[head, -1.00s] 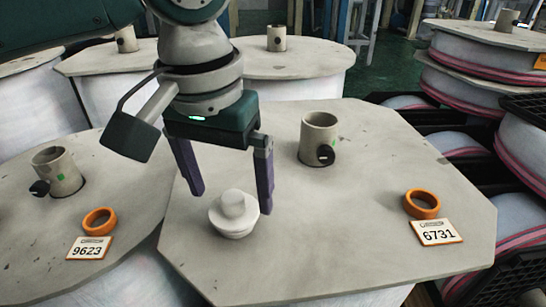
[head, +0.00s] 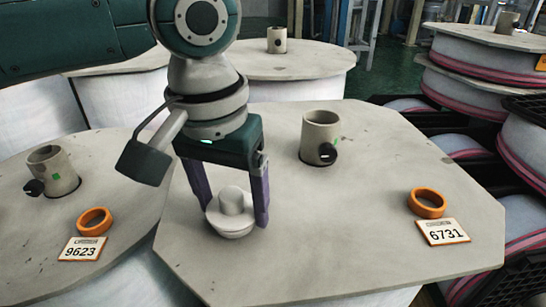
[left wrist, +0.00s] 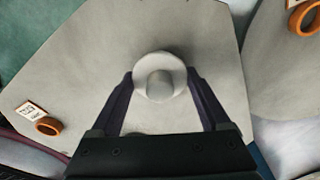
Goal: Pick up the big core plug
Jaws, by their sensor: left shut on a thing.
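The big core plug (head: 232,204) is a white stepped disc with a knob on top. It sits upright on, or just above, the pale board (head: 400,180) of the spool labelled 6731; I cannot tell which. My left gripper (head: 234,218) points down and is shut on the plug, one purple finger on each side. In the left wrist view the plug (left wrist: 160,76) sits between the fingertips (left wrist: 160,82). My right gripper is not in view.
A core tube (head: 320,137) with a dark round piece stands behind the plug. An orange ring (head: 427,203) and a 6731 card (head: 443,232) lie to the right. The neighbouring spool has a tube (head: 52,170), an orange ring (head: 95,221) and a 9623 card (head: 83,248).

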